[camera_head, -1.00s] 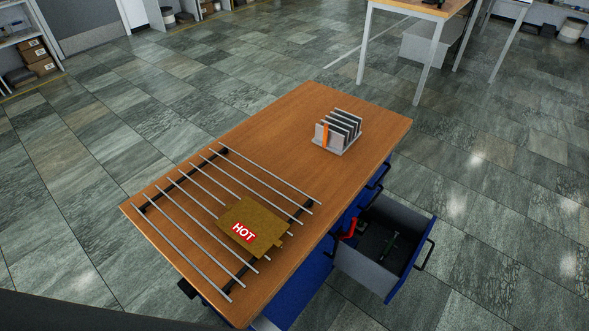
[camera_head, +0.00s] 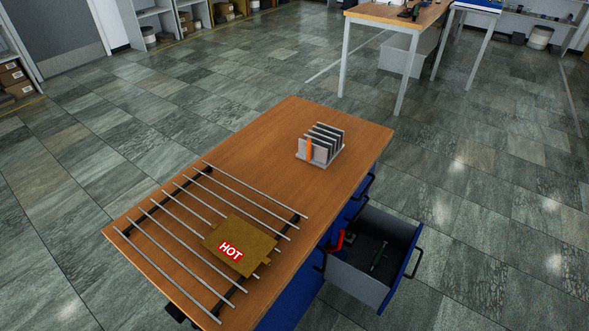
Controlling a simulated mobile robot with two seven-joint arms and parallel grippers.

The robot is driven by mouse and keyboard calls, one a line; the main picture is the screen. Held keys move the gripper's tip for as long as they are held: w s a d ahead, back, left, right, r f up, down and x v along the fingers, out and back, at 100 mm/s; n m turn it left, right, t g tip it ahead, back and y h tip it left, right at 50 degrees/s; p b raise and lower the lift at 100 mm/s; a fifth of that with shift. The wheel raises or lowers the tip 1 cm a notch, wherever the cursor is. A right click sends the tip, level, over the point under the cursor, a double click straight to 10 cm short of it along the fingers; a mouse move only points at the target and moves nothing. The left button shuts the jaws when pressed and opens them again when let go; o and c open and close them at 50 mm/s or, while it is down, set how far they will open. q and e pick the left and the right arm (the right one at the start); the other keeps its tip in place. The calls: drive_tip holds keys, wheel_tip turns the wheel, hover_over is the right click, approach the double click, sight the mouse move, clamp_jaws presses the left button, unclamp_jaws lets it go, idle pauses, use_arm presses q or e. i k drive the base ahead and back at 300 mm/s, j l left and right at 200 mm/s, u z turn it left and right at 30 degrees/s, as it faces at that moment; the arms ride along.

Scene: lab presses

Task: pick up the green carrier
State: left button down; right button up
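Neither of my grippers shows in the head view.
The wooden bench (camera_head: 255,140) bears a rack of metal bars (camera_head: 165,238), a brass plate marked HOT (camera_head: 240,244) and a grey slotted stand (camera_head: 321,145) with an orange strip. A red thing (camera_head: 338,241) is at the drawer's left edge. Open floor surrounds the bench.

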sight(380, 253)
drive_tip(key=k+l+z, duration=0.15)
drive_tip(key=k+z, duration=0.15)
drive_tip(key=k+l+z, duration=0.3)
drive_tip(key=u, duration=0.5)
drive_tip(key=i+l+u, duration=0.15)
drive_tip(key=l+u, duration=0.15)
drive_tip(key=i+l+u, duration=0.15)
drive_tip(key=l+u, duration=0.15)
drive_tip(key=l, duration=0.2)
drive_tip(key=i+l, duration=0.1)
drive_tip(key=l, duration=0.35)
drive_tip(key=i+l+u, duration=0.1)
drive_tip(key=l, duration=0.3)
drive_tip(key=i+l, duration=0.15)
drive_tip(key=l, duration=0.3)
drive_tip(key=i, duration=0.4)
